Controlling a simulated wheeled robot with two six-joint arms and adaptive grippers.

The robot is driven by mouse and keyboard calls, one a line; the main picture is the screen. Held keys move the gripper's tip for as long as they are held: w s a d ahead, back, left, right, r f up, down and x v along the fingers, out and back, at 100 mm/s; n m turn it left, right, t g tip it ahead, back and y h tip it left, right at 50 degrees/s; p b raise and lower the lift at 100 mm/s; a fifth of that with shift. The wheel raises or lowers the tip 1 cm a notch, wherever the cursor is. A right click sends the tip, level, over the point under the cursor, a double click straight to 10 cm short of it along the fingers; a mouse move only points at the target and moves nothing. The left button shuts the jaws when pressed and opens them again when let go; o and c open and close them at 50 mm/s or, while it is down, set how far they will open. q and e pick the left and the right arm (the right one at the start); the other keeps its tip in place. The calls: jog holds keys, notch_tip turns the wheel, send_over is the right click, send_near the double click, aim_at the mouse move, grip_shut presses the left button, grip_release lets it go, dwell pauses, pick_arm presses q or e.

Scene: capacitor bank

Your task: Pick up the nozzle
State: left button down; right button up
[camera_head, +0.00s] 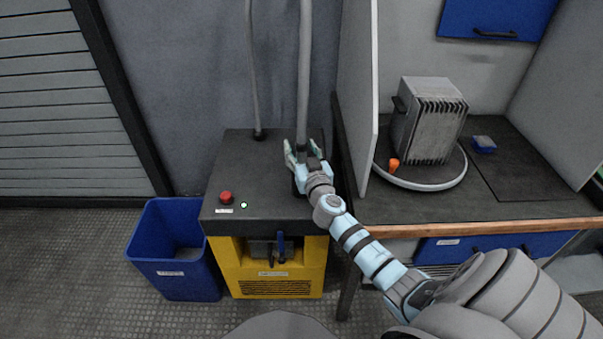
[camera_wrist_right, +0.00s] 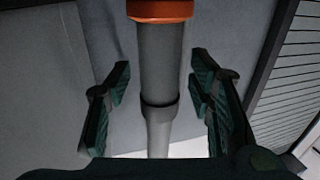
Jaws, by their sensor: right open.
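The nozzle (camera_wrist_right: 160,55) is a dark grey tube with an orange collar at its top edge in the right wrist view. It continues into a lighter grey hose. In the head view the hose (camera_head: 304,80) comes down from above, and its lower end is at my right gripper (camera_head: 303,155). The right gripper is open, with one finger on each side of the tube in the wrist view and visible gaps on both sides. The fingers and hand partly hide the nozzle's lower part in the head view. My left gripper is not in view.
A thinner hose (camera_head: 253,70) stands beside. A blue bin (camera_head: 173,235) is left. A light panel (camera_head: 358,90) and a workbench (camera_head: 480,230) are right.

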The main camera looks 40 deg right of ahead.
jog(key=shift+s, duration=0.1)
grip_shut()
jog(key=shift+r, duration=0.1)
